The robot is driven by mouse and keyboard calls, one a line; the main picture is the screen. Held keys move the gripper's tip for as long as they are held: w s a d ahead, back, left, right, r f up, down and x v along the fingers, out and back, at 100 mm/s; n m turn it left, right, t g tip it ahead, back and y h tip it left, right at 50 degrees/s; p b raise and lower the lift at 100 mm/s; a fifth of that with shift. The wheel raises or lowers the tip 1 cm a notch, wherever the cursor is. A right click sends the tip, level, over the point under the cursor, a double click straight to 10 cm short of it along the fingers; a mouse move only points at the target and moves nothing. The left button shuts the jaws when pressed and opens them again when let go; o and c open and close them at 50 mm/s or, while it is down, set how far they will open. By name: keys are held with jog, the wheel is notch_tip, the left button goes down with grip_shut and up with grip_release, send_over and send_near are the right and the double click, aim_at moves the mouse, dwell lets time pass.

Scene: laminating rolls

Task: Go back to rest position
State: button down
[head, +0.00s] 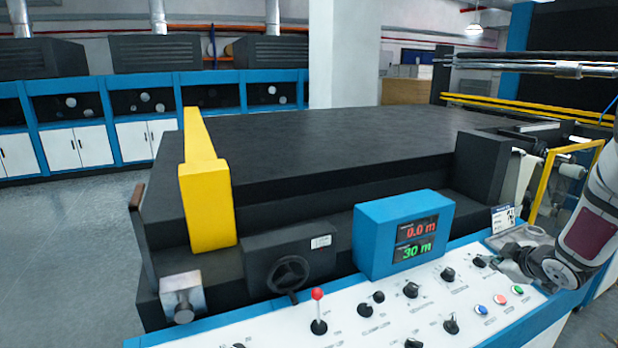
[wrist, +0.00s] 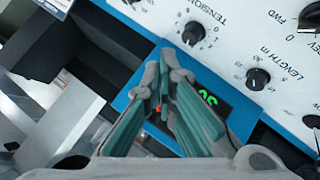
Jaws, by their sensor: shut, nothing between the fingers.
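My gripper (head: 513,260) is at the right end of the control panel in the head view, above the panel's white surface. In the wrist view my gripper (wrist: 166,75) has its green-padded fingers together at the tips, with nothing between them. The blue display box (head: 404,236) shows a red 0.0 m and a green 30 m. In the wrist view the display box (wrist: 240,112) is behind the fingers, which hide part of its digits. The gripper appears apart from the box in the head view.
The control panel (head: 390,312) carries several black knobs, coloured buttons and a red-topped lever (head: 318,310). A handwheel (head: 288,275) and a yellow bracket (head: 207,190) are at the left. The dark machine bed (head: 330,140) lies behind. Grey floor (head: 60,240) is clear at the far left.

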jog(key=s+a+r+m+g+h, duration=0.1)
jog(key=s+a+r+m, duration=0.1)
jog(key=s+a+r, duration=0.5)
jog(key=a+r+m+g+h, duration=0.1)
jog(key=a+r+m+h, duration=0.3)
jog(key=r, duration=0.6)
jog(key=s+a+r+m+g+y, duration=0.1)
jog(key=s+a+g+y, duration=0.2)
jog(key=s+a, duration=1.8)
jog(key=s+y, duration=0.3)
jog(key=shift+r+m+b, duration=0.3)
jog(key=shift+r+b, duration=0.05)
